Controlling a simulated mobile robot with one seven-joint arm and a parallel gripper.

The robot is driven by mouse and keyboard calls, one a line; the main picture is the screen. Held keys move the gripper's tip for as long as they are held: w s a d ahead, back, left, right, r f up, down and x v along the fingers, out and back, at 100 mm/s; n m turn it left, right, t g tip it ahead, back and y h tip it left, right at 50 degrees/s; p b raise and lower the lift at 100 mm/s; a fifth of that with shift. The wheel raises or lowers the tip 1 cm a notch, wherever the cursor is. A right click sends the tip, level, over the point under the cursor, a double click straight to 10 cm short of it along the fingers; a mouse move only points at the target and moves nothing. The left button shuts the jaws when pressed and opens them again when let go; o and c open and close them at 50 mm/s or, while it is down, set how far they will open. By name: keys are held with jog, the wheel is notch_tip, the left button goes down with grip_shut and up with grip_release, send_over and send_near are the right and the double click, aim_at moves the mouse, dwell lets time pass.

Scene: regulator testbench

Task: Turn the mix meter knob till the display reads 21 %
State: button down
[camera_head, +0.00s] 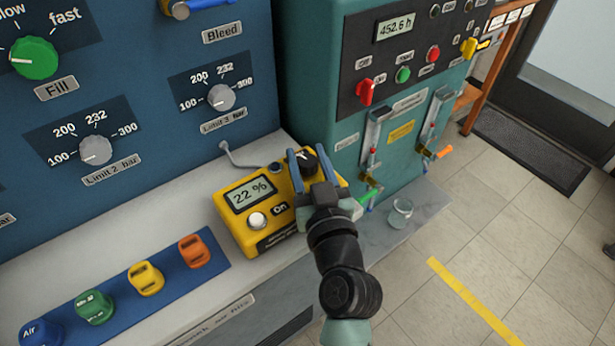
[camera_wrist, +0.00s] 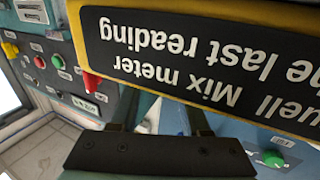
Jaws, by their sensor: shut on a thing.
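The yellow mix meter (camera_head: 240,218) stands on the grey bench in the head view. Its display (camera_head: 250,193) reads 22 %. My gripper (camera_head: 311,172) reaches over the right part of the meter, with one finger on each side of the black knob (camera_head: 306,158), and is shut on it. The fingers hide part of the knob, and its scale cannot be read. In the wrist view, the meter's black label (camera_wrist: 200,55) shows upside down with "Mix meter" on it; the knob is not visible there.
A round button (camera_head: 257,220) marked "On" is below the display. A blue strip with several coloured caps (camera_head: 146,279) lies to the left. A small glass beaker (camera_head: 400,213) stands right of the gripper. Behind are a blue panel (camera_head: 150,115) and a teal cabinet (camera_head: 310,60).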

jog(key=shift+d+f+n+g+y+b, duration=0.15)
jog(key=shift+n+g+y+b, duration=0.3)
jog(key=shift+n+y+b, duration=0.95)
jog(key=shift+a+f+n+g+y+b, duration=0.15)
jog(key=shift+g+y+b, duration=0.3)
jog(key=shift+y+b, duration=1.15)
jog(key=n+g+y+b, duration=0.2)
jog(key=b, duration=0.1)
jog(key=n+g+b, duration=0.1)
jog(key=shift+r+y+b, duration=0.25)
jog(key=shift+y+b, duration=0.1)
jog(key=shift+y, duration=0.05)
jog(key=shift+n, duration=0.25)
jog(key=shift+c, duration=1.9)
grip_release()
jog(key=shift+s, duration=0.1)
jog(key=p+v, duration=0.1)
jog(key=v, duration=1.2)
jog(key=shift+p, duration=0.4)
